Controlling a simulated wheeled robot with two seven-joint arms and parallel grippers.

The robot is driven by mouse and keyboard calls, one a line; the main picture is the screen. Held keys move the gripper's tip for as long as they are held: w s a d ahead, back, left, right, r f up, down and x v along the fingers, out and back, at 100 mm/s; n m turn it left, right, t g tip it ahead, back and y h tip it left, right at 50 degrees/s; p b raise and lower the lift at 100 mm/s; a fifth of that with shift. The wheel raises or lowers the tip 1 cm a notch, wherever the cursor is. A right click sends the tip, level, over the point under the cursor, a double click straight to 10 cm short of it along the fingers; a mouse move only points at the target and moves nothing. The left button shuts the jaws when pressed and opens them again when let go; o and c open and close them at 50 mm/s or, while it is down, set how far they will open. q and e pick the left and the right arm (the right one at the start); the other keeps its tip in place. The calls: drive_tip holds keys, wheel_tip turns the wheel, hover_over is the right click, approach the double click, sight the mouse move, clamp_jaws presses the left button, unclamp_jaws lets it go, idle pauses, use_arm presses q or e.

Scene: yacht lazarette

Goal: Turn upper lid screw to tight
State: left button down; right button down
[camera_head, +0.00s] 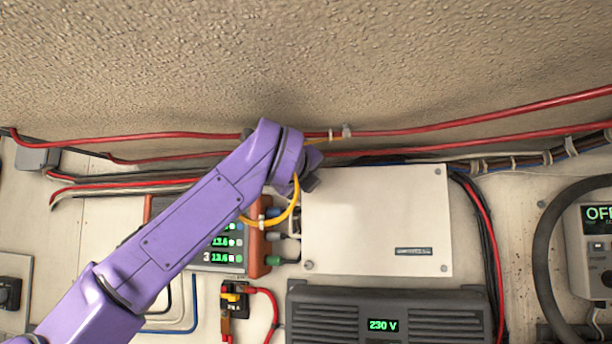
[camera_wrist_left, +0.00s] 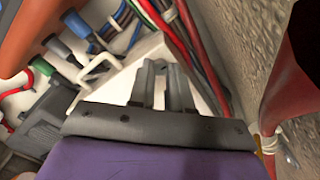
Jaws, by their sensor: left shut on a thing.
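A white box (camera_head: 375,220) with a flat lid is fixed to the wall at the centre right. Lid screws show at its upper right corner (camera_head: 437,171), lower left corner (camera_head: 308,265) and lower right corner (camera_head: 444,268). My left gripper (camera_head: 311,183) is at the box's upper left corner and hides the screw there. In the left wrist view its two grey fingers (camera_wrist_left: 164,85) are close together in front of the white box (camera_wrist_left: 152,48). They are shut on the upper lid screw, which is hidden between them. My right gripper is not in view.
Red cables (camera_head: 440,126) run above the box. An orange-edged display unit (camera_head: 258,240) with plugs sits at its left. A dark 230 V unit (camera_head: 340,318) is just below. A thick black hose (camera_head: 541,255) hangs at the right.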

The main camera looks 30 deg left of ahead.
use_arm(q)
drive_tip(key=c, duration=1.1)
unclamp_jaws()
drive_tip(key=shift+w, duration=0.1)
drive_tip(key=shift+o, duration=0.2)
drive_tip(key=b+v, duration=0.5)
drive_tip(key=v, duration=0.5)
drive_tip(key=shift+s+b, duration=0.25)
drive_tip(key=shift+b, duration=0.05)
